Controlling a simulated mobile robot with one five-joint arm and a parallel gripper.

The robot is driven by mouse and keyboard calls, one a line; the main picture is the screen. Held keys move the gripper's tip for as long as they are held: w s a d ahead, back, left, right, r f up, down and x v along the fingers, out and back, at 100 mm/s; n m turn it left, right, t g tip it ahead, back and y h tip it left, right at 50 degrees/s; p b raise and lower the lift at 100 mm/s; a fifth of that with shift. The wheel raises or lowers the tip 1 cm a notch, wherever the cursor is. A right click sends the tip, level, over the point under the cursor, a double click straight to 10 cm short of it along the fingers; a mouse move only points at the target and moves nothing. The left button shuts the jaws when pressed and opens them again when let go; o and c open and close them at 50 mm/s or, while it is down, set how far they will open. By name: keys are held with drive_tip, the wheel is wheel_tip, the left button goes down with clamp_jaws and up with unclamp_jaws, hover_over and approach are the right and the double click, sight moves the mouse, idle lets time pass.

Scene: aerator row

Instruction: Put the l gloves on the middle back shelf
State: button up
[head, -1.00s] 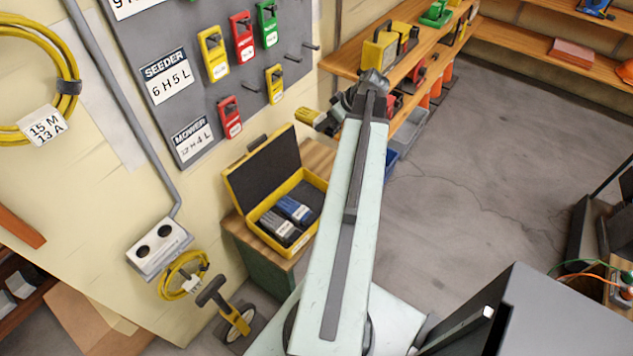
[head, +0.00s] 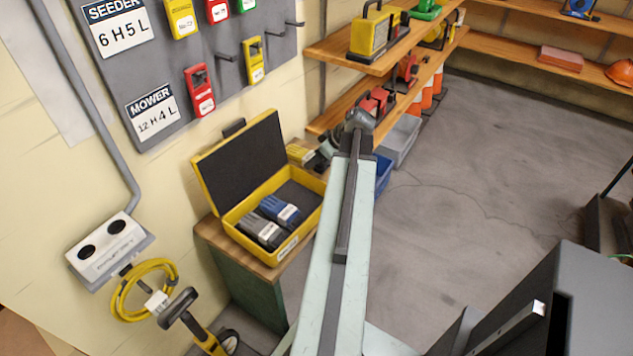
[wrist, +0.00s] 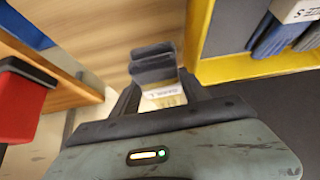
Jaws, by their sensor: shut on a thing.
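My gripper (head: 328,152) is shut on a yellow bundle with a white label, the l gloves (head: 301,154), just behind the yellow case. In the wrist view my gripper (wrist: 155,78) has its dark fingers close together, with the pale yellow gloves (wrist: 164,97) between them; their label is too blurred to read surely. Wooden shelves run along the wall behind: an upper board (head: 337,56) and a lower board (head: 330,121). More shelf boards (head: 520,47) cross the far wall at the upper right.
The open yellow case (head: 309,218) on a wooden-topped cabinet holds grey gloves (head: 261,230) and blue gloves (head: 282,212). A yellow device (head: 370,35) stands on the upper board. Grey (head: 400,137) and blue bins sit below.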

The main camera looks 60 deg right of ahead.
wheel_tip(320, 180, down, 5)
drive_tip(key=b, duration=0.4)
drive_tip(key=shift+f, duration=0.15)
drive_tip(key=shift+r, duration=0.25)
drive_tip(key=shift+f, duration=0.2)
drive_tip(key=o, duration=1.1)
